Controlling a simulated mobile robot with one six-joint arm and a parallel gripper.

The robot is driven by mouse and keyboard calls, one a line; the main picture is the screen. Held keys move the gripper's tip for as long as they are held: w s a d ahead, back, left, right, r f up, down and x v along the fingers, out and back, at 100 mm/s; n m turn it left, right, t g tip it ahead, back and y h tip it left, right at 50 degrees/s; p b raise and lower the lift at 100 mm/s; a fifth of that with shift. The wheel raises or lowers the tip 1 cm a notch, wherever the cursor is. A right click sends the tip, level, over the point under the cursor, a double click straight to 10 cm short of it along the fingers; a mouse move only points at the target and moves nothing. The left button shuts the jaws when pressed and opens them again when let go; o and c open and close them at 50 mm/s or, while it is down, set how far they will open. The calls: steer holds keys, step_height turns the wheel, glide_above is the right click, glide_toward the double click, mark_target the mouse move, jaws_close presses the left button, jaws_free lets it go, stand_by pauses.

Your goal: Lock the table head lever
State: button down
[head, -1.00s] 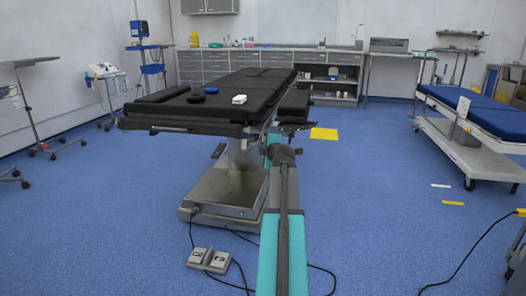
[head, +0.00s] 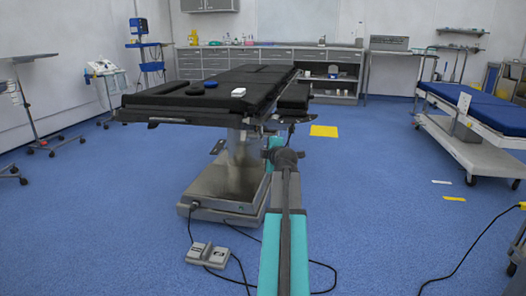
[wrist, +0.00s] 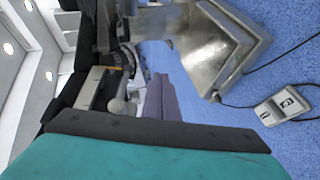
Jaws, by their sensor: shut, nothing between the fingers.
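The black operating table (head: 165,105) stands on a steel column and base (head: 225,185) left of centre in the head view. My gripper (wrist: 159,80) shows in the wrist view as a narrow purplish-grey finger shape beyond its dark band and teal body. It looks shut and empty. Beside it to the left, apart in the picture, is a pale rounded knob (wrist: 117,105) under the table edge, possibly the head lever; its lock position cannot be told. In the head view my arm reaches toward the table's right side and hides my gripper.
A foot pedal (head: 208,255) with a cable lies on the floor in front of the base; it also shows in the wrist view (wrist: 282,105). A blue-topped trolley (head: 480,105) stands at right.

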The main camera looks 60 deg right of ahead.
steer(key=s+a+p, duration=0.2)
steer(key=s+a, duration=0.4)
steer(key=s, duration=0.1)
steer(key=shift+f+p, duration=0.25)
steer(key=shift+p, duration=0.15)
stand_by(0.6)
